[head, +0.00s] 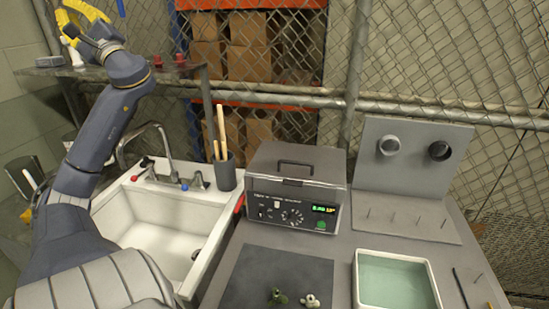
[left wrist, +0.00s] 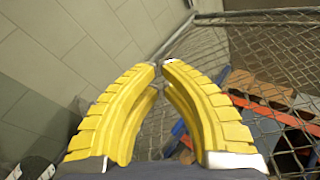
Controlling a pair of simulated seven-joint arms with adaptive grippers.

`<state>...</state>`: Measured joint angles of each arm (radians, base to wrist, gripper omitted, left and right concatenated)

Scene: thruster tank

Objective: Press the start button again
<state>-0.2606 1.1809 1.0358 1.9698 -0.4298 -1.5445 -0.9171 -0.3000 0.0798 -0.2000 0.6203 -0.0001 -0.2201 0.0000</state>
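The grey machine (head: 297,180) with a top handle stands on the counter in the middle of the head view. Its front panel has a round dial (head: 291,217), a lit green display (head: 323,209) whose digits are too small to read surely, and a green button (head: 320,225) below it. My left gripper (head: 72,22) is raised at the top left, far from the machine. In the left wrist view its yellow fingers (left wrist: 161,66) curve together with their tips meeting, nothing between them. My right gripper is not in view.
A sink (head: 165,215) with a faucet and a cup of sticks (head: 225,172) lies left of the machine. A dark mat (head: 275,278) with small parts is in front. A tray of greenish liquid (head: 395,280) and a pegged stand (head: 410,215) are at right. Wire fence stands behind.

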